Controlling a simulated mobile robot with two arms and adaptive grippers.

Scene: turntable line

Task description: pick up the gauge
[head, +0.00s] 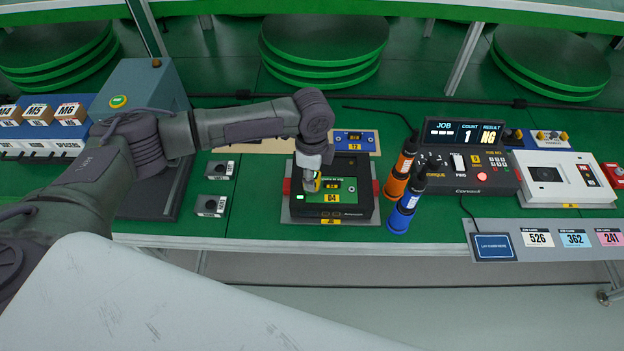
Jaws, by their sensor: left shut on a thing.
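My left gripper (311,183) points down over a black unit with a green top panel (343,192). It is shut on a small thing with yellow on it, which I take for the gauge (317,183). The fingers and wrist hide most of that thing. I cannot tell whether it still touches the green panel. My right gripper is not in view.
Two small grey blocks (210,206) lie left of the unit. Orange and blue handheld tools (403,212) stand close on its right. A control box with a display (465,160) and a white device (550,178) are farther right. A blue tray (355,141) lies behind.

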